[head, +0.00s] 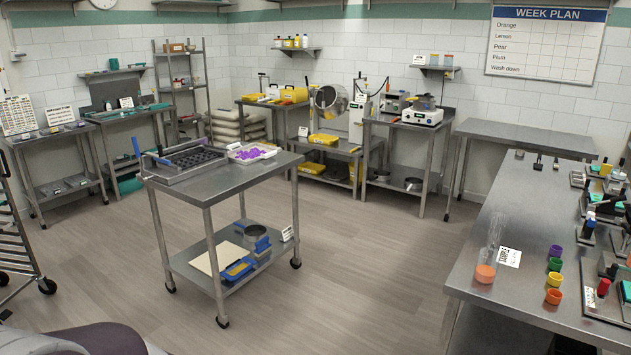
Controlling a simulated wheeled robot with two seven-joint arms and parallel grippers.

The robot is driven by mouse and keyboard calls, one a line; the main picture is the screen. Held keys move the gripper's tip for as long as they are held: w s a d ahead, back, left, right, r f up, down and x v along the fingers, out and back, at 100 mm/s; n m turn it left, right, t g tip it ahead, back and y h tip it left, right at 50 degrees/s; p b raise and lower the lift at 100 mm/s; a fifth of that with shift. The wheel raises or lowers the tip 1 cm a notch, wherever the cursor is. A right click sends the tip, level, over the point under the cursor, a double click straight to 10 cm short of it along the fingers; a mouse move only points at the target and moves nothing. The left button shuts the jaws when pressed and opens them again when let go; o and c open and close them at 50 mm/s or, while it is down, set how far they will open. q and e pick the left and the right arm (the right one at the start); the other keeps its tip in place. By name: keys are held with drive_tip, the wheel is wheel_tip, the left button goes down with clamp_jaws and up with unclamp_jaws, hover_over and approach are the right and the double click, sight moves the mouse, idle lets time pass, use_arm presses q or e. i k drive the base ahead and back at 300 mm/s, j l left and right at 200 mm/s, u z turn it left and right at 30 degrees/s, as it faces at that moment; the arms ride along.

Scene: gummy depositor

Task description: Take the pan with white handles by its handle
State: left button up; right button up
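I cannot make out a pan with clearly white handles. A small round dark pan (413,184) sits on the lower shelf under the scale table at the back, and a second round vessel (381,176) stands left of it. Another round grey vessel (254,231) sits on the lower shelf of the middle cart. All are too small for me to tell the colour of any handles. Neither of my grippers is in view.
The steel cart (222,182) stands mid-floor with trays on top. A long steel bench (520,215) with coloured cups fills the right. A wire rack (18,235) stands at the left edge. Floor (355,265) between cart and bench is clear.

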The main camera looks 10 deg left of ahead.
sight(251, 152)
drive_tip(key=i, duration=3.35)
drive_tip(key=i+u, duration=0.2)
drive_tip(key=i, duration=0.25)
drive_tip(key=i+l+u, duration=0.15)
drive_tip(key=i, duration=0.3)
drive_tip(key=i+u, duration=0.2)
drive_tip(key=i, duration=0.2)
drive_tip(key=i+l+u, duration=0.15)
drive_tip(key=i, duration=0.3)
drive_tip(key=i+l+u, duration=0.45)
drive_tip(key=i, duration=0.2)
drive_tip(key=i+l+u, duration=0.45)
drive_tip(key=i+l, duration=0.1)
drive_tip(key=i, duration=0.05)
